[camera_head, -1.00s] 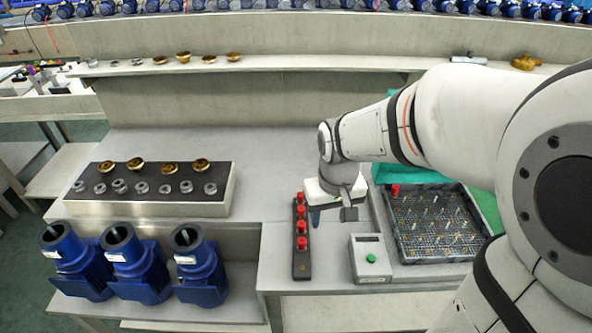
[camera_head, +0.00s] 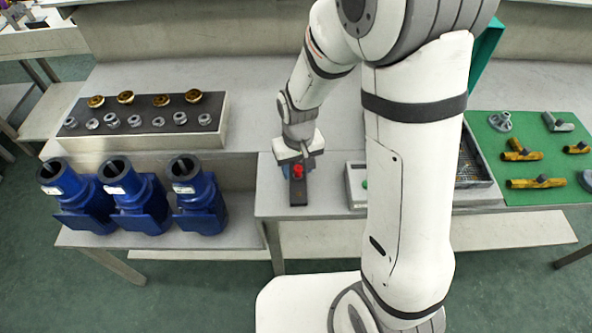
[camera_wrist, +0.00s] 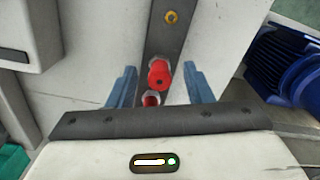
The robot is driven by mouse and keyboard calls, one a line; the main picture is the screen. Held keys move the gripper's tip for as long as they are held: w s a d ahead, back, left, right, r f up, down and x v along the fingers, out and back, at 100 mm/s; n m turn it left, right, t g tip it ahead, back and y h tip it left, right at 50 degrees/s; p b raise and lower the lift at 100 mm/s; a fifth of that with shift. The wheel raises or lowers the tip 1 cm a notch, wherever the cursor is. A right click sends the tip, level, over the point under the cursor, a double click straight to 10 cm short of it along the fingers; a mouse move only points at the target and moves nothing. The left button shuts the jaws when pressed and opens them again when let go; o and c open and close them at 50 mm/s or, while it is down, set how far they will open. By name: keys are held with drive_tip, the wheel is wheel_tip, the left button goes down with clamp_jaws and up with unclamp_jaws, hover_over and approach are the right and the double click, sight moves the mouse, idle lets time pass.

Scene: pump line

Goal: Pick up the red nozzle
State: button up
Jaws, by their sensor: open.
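The red nozzle (camera_head: 298,171) stands upright in a narrow black rack (camera_head: 299,193) at the front of the bench. My gripper (camera_head: 298,168) is over the rack, pointing down, and hides most of the row behind this nozzle. In the wrist view my gripper (camera_wrist: 160,67) is open, with one blue finger on each side of the red nozzle (camera_wrist: 160,74) and a visible gap on both sides. A second red nozzle (camera_wrist: 151,99) is nearer the gripper body and partly hidden. The black rack (camera_wrist: 169,36) runs up the picture past an empty brass-coloured seat (camera_wrist: 170,17).
A dark tray (camera_head: 478,165) and a green mat with fittings (camera_head: 545,135) are farther right.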

drive_tip(key=shift+f, duration=0.2)
drive_tip(key=shift+c, duration=0.6)
clamp_jaws()
